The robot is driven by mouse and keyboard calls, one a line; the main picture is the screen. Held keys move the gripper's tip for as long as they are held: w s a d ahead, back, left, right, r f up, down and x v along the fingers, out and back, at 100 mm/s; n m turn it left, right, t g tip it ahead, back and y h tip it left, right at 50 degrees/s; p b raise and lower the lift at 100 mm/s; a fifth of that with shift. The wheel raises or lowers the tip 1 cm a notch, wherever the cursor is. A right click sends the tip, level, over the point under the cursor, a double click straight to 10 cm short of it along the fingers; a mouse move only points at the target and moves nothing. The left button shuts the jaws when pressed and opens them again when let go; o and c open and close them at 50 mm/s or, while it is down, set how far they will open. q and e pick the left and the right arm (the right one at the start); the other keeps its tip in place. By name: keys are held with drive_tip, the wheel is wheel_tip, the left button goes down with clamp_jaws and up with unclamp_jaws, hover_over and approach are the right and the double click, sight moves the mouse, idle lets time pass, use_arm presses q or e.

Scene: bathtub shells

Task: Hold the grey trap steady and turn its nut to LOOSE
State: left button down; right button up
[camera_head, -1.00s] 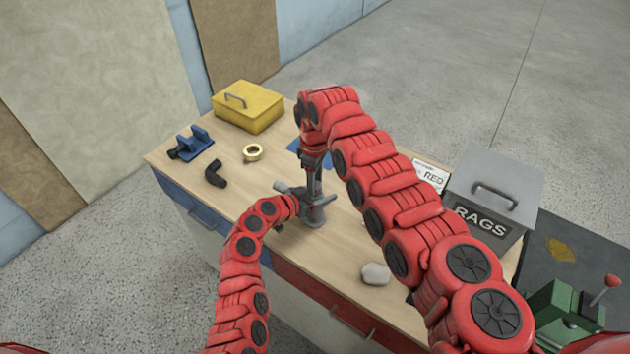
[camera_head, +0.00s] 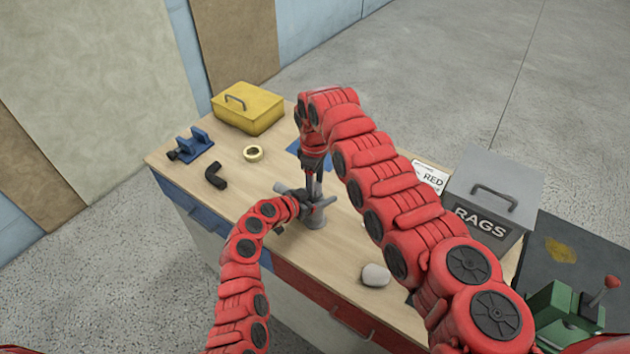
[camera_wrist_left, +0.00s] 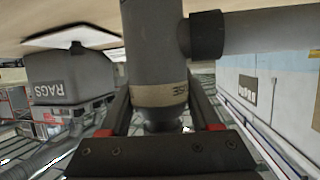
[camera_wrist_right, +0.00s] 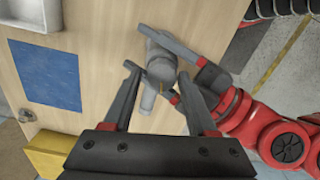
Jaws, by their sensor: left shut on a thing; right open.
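The grey trap (camera_head: 313,217) stands on the workbench near its front edge, with a side pipe (camera_wrist_left: 270,32) branching off in the left wrist view. My left gripper (camera_head: 298,207) is shut on the trap's body from the front left. A beige band (camera_wrist_left: 158,95) with small unreadable marks goes around the trap between its fingers. My right gripper (camera_head: 313,192) points down over the trap. In the right wrist view its open fingers (camera_wrist_right: 157,84) lie on either side of the trap's top (camera_wrist_right: 161,66); contact cannot be told. I cannot make out the nut's setting.
A black elbow (camera_head: 216,176), brass-coloured ring (camera_head: 253,153), blue clamp (camera_head: 192,145) and yellow box (camera_head: 248,107) stand at the left. A pale lump (camera_head: 375,275) lies front right. The grey RAGS bin (camera_head: 490,200) stands at the right. My right arm hides part of the bench.

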drive_tip(key=shift+s+a+f, duration=0.1)
drive_tip(key=shift+s+a, duration=0.05)
drive_tip(key=shift+s, duration=0.05)
use_arm(q)
drive_tip(key=shift+a, duration=0.1)
use_arm(e)
drive_tip(key=n, duration=0.9)
drive_tip(key=shift+w, duration=0.15)
drive_tip(key=n, duration=0.8)
wheel_tip(320, 180, up, 12)
drive_tip(key=m, duration=0.4)
drive_tip(key=shift+m, duration=0.3)
